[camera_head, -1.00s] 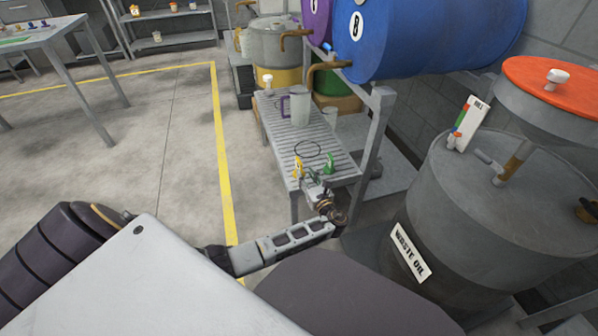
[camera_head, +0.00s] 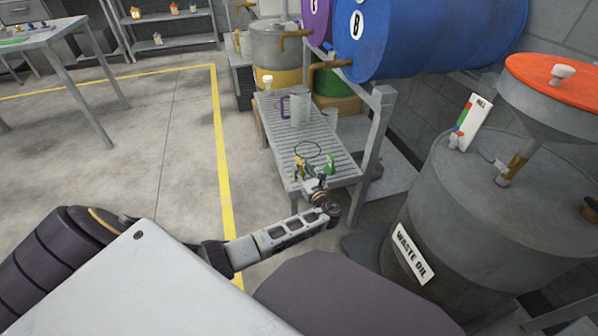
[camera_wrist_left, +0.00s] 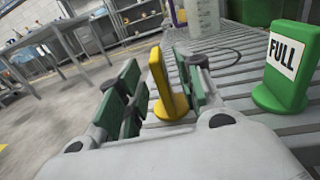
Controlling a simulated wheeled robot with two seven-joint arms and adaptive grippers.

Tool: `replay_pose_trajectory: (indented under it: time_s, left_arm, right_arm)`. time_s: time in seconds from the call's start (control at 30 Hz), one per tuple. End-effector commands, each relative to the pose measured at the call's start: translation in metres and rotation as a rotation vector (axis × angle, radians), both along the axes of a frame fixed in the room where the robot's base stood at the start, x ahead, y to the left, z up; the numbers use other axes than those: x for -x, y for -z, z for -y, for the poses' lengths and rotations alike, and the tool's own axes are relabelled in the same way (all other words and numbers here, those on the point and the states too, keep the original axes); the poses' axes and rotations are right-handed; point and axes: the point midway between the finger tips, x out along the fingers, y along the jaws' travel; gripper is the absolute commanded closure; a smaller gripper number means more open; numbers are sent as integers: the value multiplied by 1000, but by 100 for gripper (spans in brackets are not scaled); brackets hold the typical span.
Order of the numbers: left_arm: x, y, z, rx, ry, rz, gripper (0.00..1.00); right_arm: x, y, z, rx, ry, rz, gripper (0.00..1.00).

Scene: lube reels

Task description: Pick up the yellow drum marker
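The yellow drum marker (camera_head: 298,167) stands upright on the near end of the slatted metal bench (camera_head: 283,125). In the left wrist view the yellow marker (camera_wrist_left: 166,88) stands between the two green-padded fingers of my left gripper (camera_wrist_left: 160,97). The fingers are open around it, and the right pad looks very close to it; I cannot tell whether it touches. In the head view my left gripper (camera_head: 307,182) is at the bench's near end, partly over the marker. A green marker (camera_head: 330,163) labelled FULL in the wrist view (camera_wrist_left: 287,65) stands to the right. My right gripper is not in view.
A clear pitcher with a purple handle (camera_head: 300,110) and a dark wire ring (camera_head: 307,150) are farther back on the bench. A blue drum (camera_head: 430,35) lies above its right side. A waste oil drum (camera_head: 470,200) stands at the right. Floor left of the bench is clear.

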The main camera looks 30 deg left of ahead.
Motion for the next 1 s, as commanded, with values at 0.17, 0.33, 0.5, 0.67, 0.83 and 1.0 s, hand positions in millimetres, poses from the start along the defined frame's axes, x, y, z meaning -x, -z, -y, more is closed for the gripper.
replay_pose_trajectory:
  time_s: [0.17, 0.33, 0.5, 0.67, 0.83, 1.0]
  left_arm:
    - [-8, 2, -12, 1, 0, 2, 64]
    - [-16, 1, -23, 1, 0, 1, 64]
    - [-19, 0, -28, 1, 1, -1, 64]
    - [-19, 0, -28, 1, 1, -1, 64]
    - [-19, 0, -28, 1, 1, -1, 64]
    - [-19, 0, -28, 1, 1, -1, 69]
  right_arm:
    - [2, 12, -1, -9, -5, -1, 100]
    - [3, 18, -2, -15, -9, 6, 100]
    - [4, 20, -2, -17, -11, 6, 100]
    - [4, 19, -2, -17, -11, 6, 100]
    - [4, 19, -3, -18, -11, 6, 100]
    - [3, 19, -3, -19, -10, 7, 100]
